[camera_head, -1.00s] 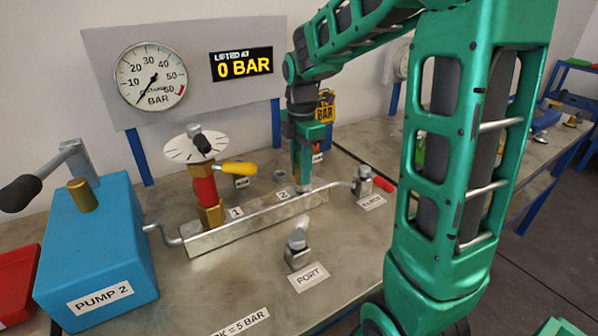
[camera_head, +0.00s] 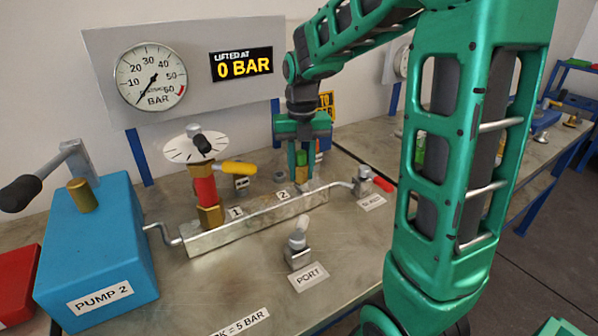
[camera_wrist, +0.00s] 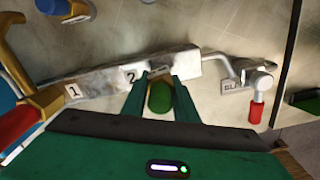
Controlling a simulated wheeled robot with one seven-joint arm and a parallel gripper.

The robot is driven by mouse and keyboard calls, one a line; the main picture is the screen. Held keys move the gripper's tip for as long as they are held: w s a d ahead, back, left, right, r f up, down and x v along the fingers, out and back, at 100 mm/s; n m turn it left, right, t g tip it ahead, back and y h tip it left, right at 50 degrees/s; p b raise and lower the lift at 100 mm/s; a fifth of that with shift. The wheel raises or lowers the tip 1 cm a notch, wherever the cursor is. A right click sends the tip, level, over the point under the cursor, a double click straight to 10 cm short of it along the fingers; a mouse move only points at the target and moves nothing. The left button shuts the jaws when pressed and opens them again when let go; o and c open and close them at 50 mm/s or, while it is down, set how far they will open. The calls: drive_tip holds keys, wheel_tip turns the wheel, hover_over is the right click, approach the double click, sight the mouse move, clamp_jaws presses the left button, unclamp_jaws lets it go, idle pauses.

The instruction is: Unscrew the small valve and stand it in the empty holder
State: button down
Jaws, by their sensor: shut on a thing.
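The small valve shows as a green rounded body between my fingers in the wrist view (camera_wrist: 160,97). It stands at position 2 on the metal manifold bar (camera_head: 240,226). My gripper (camera_head: 302,174) points down over this end of the bar and is shut on the valve; its fingers (camera_wrist: 159,95) sit on both sides of it. The valve's lower end and thread are hidden, so I cannot tell how far it is screwed in. A small grey round piece (camera_head: 280,176) on the table behind the bar may be the empty holder; I cannot tell for sure.
A tall brass and red valve (camera_head: 206,190) with a dial and yellow lever stands at position 1. A red-handled bleed valve (camera_head: 366,181) is right of the bar. The port fitting (camera_head: 298,246) stands in front. The blue pump (camera_head: 100,245) is at left. The gauge (camera_head: 151,76) hangs behind.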

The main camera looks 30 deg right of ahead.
drive_tip(key=c, duration=1.3)
unclamp_jaws()
drive_tip(key=shift+w, duration=0.25)
drive_tip(key=shift+c, duration=0.2)
drive_tip(key=shift+s, duration=0.1)
drive_tip(key=shift+r, duration=0.1)
wheel_tip(320, 180, up, 11)
drive_tip(key=shift+f, duration=0.2)
drive_tip(key=shift+c, duration=0.3)
